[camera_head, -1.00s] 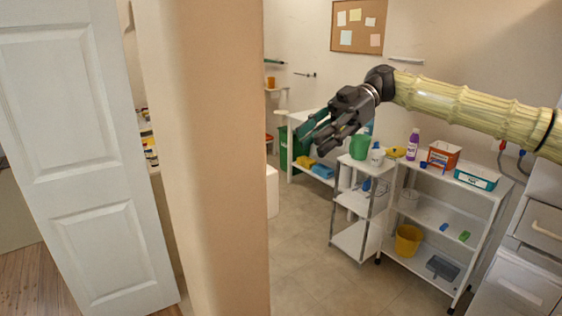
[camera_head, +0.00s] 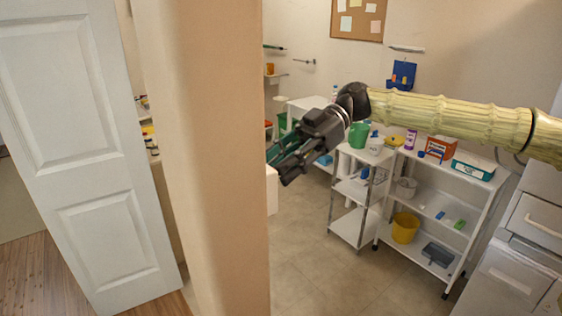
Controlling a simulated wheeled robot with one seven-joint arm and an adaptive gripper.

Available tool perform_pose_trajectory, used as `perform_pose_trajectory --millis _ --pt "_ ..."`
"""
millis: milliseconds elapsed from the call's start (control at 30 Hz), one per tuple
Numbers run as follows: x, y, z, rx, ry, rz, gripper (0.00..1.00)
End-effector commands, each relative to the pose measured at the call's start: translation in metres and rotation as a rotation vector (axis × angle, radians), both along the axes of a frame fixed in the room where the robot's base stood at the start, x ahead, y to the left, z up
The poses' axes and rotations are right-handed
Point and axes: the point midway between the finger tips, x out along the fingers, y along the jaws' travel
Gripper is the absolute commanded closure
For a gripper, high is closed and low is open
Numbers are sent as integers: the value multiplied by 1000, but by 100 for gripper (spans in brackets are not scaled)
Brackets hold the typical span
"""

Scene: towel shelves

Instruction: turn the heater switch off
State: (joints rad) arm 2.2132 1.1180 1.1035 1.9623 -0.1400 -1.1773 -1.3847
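I cannot make out a heater switch in this view. My gripper (camera_head: 278,168) is in the middle of the view, in front of the wall's edge, pointing to the lower left. Its dark fingers, with green on them, are spread apart, and nothing shows between them. It touches nothing that I can see. My arm reaches in from the right and hides part of the back wall.
A wall end (camera_head: 212,170) and a white panel door (camera_head: 85,150) fill the left. White shelves (camera_head: 440,215) with cleaning goods and a yellow bucket (camera_head: 405,228) stand right. A blue wall holder (camera_head: 401,75) hangs behind my arm. The tiled floor (camera_head: 310,265) is clear in the middle.

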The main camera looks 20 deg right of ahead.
Motion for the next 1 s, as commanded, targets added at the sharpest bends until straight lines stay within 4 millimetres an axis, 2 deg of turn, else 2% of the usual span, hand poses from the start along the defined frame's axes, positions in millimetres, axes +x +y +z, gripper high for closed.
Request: perform_pose_trajectory --millis 33,200,233,667,1000 --pt "0 0 0 0 0 0 66" --pt "0 0 0 0 0 0 97" --pt "0 0 0 0 0 0 100" --pt "2 0 0 -19 46 0 100" --pt "8 2 -1 -101 272 0 100"
